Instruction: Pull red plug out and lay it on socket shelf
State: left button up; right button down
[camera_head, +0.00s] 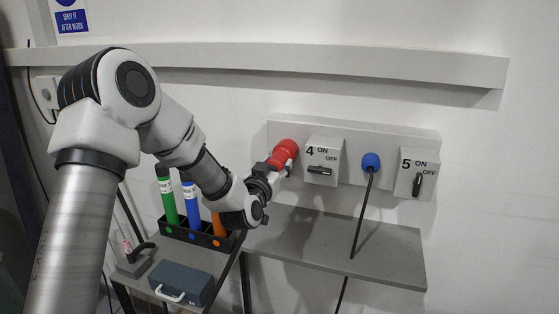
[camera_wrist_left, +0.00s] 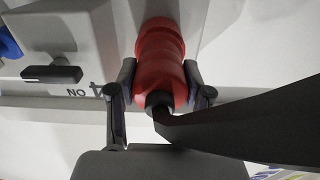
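The red plug (camera_head: 285,153) is at the left end of the grey wall panel, left of switch 4. It also shows in the left wrist view (camera_wrist_left: 160,62), with a black cable leaving its near end. My left gripper (camera_head: 276,177) reaches it from the lower left. In the left wrist view its two fingers (camera_wrist_left: 160,85) lie along both sides of the plug, and their pads appear to touch it. The plug's far end is against the panel; the socket behind it is hidden. The grey socket shelf (camera_head: 390,262) is below the panel. My right gripper is out of view.
Switch box 4 (camera_head: 323,153) is just right of the plug. A blue plug (camera_head: 371,161) with a hanging cable and switch box 5 (camera_head: 418,173) are further right. A black rack (camera_head: 205,237) with coloured tubes and a blue-grey case (camera_head: 181,284) stand lower left. The shelf's top is mostly clear.

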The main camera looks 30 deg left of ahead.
pick_arm(q)
jog(key=shift+s+f, duration=0.1)
jog(key=shift+f, duration=0.05)
grip_shut()
jog(key=shift+s+d, duration=0.1)
jog(key=shift+s+f, duration=0.1)
jog(key=shift+s, duration=0.15)
jog(key=shift+s+d+r, duration=0.15)
jog(key=shift+s, duration=0.35)
jog(key=shift+s+d+r, duration=0.1)
jog(key=shift+s+r, duration=0.05)
jog(key=shift+s, duration=0.35)
jog(key=shift+b+v, duration=0.5)
jog(key=shift+v, duration=1.55)
